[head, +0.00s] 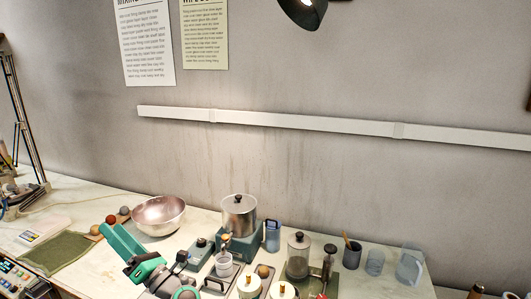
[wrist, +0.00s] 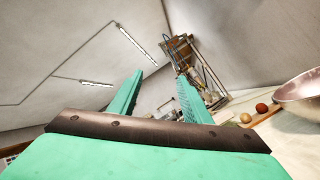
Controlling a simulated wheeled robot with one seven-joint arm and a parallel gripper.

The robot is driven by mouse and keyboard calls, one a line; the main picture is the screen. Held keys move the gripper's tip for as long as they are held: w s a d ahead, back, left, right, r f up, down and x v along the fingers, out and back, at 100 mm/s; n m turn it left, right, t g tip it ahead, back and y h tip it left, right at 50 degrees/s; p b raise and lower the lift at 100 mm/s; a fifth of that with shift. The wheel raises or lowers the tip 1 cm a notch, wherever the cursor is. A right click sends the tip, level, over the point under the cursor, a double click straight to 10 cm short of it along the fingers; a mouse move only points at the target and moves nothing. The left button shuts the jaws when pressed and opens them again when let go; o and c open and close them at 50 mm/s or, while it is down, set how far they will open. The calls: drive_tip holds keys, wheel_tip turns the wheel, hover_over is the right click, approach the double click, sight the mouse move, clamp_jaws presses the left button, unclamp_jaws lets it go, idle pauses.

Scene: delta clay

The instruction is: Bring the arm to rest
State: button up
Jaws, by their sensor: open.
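My gripper (head: 122,240) is green and shows at the lower left of the head view, raised over the counter and in front of the metal bowl. My arm below it runs off the bottom edge. In the wrist view my gripper (wrist: 157,92) has its two green fingers apart with nothing between them. The fingers point toward the wall and a metal-framed rack (wrist: 185,62). The metal bowl (head: 158,214) stands on the counter just behind and right of my gripper; it also shows at the right edge of the wrist view (wrist: 300,92).
A lidded pot (head: 239,215) stands on a teal appliance. A lamp (head: 303,12) hangs above. The air before the wall is clear.

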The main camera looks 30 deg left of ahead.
drive_tip(key=w+d+f+m+t+h, duration=0.1)
drive_tip(key=d+f+m+t+h, duration=0.3)
drive_tip(key=d+f+m+t, duration=0.55)
drive_tip(key=w+d+f+m+t+h, duration=0.2)
drive_tip(key=d+m+t+h, duration=0.35)
drive_tip(key=d+m, duration=0.85)
drive_tip(key=w+d+f+m+t+h, duration=0.1)
drive_tip(key=d+f+m+t+h, duration=0.35)
drive_tip(key=d+m+t, duration=0.75)
drive_tip(key=s+d+f+m+g+h, duration=0.3)
drive_tip(key=s+d+f, duration=0.2)
drive_tip(key=d, duration=0.5)
drive_tip(key=s+d+f+m+g+h, duration=0.2)
drive_tip(key=s+d+f+m+h, duration=0.2)
drive_tip(key=s+d, duration=0.4)
drive_tip(key=s+d+f+m+g+h, duration=0.3)
drive_tip(key=s+d+f, duration=0.3)
drive_tip(key=d, duration=0.6)
drive_tip(key=shift+s+m+g+h, duration=0.3)
drive_tip(key=shift+s+m, duration=0.05)
drive_tip(key=shift+m, duration=0.2)
drive_tip(key=shift+d, duration=0.1)
drive_tip(key=c, duration=0.3)
drive_tip(key=shift+w, duration=0.15)
